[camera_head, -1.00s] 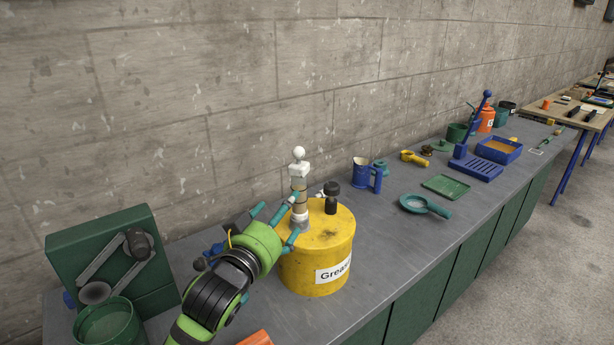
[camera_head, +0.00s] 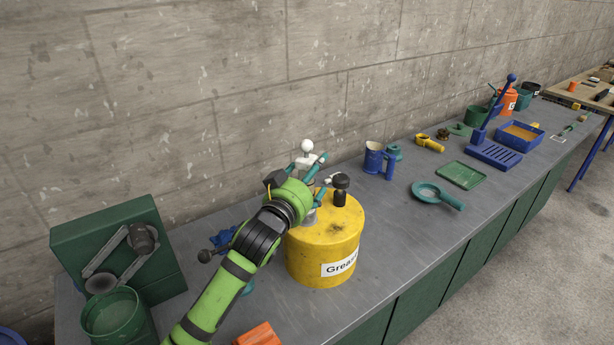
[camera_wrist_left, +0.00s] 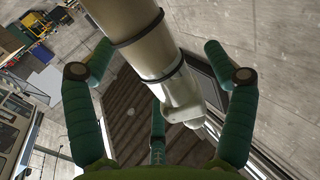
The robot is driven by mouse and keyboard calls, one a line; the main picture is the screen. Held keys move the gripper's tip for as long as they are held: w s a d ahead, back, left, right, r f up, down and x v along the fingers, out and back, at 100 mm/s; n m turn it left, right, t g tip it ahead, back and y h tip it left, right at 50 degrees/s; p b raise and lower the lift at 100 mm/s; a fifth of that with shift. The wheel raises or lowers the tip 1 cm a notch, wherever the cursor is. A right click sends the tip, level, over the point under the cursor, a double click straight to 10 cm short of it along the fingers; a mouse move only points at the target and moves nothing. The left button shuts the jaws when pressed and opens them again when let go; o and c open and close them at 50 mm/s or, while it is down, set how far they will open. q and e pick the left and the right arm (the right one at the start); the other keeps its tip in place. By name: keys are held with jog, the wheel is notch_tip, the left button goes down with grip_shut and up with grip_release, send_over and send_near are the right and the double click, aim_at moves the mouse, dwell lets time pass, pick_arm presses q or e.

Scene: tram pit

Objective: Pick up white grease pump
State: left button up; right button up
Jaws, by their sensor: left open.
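The white grease pump (camera_head: 306,161), with a round white knob on top, stands upright on the yellow grease drum (camera_head: 325,255). My left gripper (camera_head: 312,174) is in front of the pump and hides most of its shaft. In the left wrist view, the pump's pale shaft with darker bands (camera_wrist_left: 150,50) passes between the spread teal fingers of my left gripper (camera_wrist_left: 160,62). The fingers are open, with gaps visible beside the shaft. My right gripper is not in view.
A black cap (camera_head: 340,185) sits on the drum close to my fingers. A blue mug (camera_head: 374,160) stands behind it, and a teal pan (camera_head: 430,192) lies to the right. A green box-shaped device (camera_head: 115,240) stands at the left. The wall is close behind.

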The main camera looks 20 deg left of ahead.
pick_arm(q)
jog(key=shift+s, duration=0.1)
jog(key=c, duration=1.4)
jog(key=shift+r, duration=0.1)
jog(key=shift+c, duration=0.3)
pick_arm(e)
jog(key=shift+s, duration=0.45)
pick_arm(q)
jog(key=shift+r, duration=0.1)
